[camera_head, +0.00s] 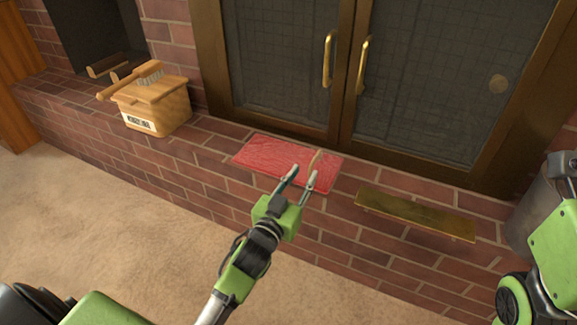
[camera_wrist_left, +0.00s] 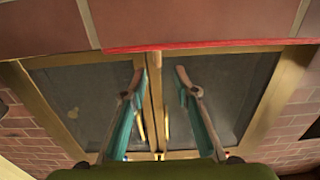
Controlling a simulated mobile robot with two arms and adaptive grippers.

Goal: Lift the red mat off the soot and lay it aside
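The red mat (camera_head: 262,153) lies flat on the brick hearth in front of the glass fireplace doors. In the left wrist view only a thin red edge of the mat (camera_wrist_left: 215,46) shows near the top. My left gripper (camera_head: 304,172) is at the mat's right part, its two fingers apart with nothing seen between them. The same open fingers show in the left wrist view (camera_wrist_left: 160,72). I cannot tell whether the fingertips touch the mat. A small tan strip (camera_head: 316,158) shows at the mat beyond the fingers. No soot is visible. My right gripper is out of view.
A wooden box with a brush on top (camera_head: 155,103) stands on the hearth at left. A brass-coloured plate (camera_head: 415,214) lies right of the mat. A grey metal bucket (camera_head: 530,210) stands at far right, beside my right arm. Bare brick lies between box and mat.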

